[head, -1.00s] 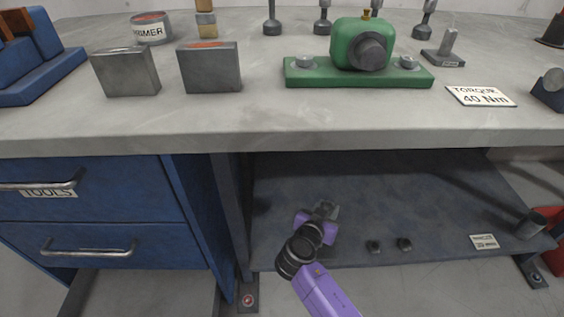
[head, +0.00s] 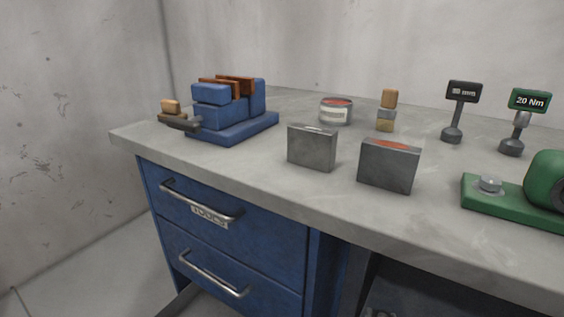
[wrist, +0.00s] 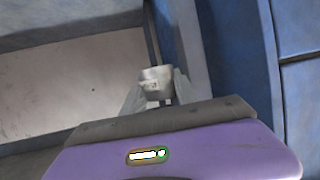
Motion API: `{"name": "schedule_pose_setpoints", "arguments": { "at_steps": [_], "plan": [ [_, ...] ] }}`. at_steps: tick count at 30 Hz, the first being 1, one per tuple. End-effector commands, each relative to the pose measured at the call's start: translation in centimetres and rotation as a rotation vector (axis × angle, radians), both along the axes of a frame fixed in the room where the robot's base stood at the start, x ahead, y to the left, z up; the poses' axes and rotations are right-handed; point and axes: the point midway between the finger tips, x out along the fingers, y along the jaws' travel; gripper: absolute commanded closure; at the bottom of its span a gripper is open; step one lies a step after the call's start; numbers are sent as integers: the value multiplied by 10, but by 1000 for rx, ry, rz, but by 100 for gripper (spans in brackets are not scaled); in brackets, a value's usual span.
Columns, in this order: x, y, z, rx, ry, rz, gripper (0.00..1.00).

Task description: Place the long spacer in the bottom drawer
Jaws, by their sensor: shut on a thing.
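In the wrist view my gripper (wrist: 151,95) is shut on a short, blocky grey metal piece (wrist: 155,78), which I take to be the long spacer. Only its near end shows, so I cannot tell its length. My gripper does not show clearly in the head view. In the wrist view, blue cabinet panels (wrist: 300,90) are to the right of it.
The grey workbench top (head: 260,170) carries a blue vise (head: 225,115), a round tin (head: 336,111), two grey blocks (head: 312,148) and a green device (head: 545,190). Open floor (head: 120,270) lies to the left of the cabinet.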

Motion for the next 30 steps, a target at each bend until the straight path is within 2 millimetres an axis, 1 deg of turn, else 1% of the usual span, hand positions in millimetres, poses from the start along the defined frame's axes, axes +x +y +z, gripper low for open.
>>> {"name": "schedule_pose_setpoints", "arguments": {
  "at_steps": [1, 3, 4, 11, 14, 23, 30],
  "plan": [
    [-5, 12, 3, -1, -1, 27, 100],
    [-10, 25, -1, -1, 3, 55, 100],
    [-10, 22, 6, -1, 0, 51, 100],
    [-12, 23, 19, -5, 1, 77, 100],
    [-15, 24, 28, -7, 0, 94, 100],
    [-26, 27, 59, -11, 0, 160, 100],
    [-39, 28, 82, -10, 0, 217, 100]
  ]
}}
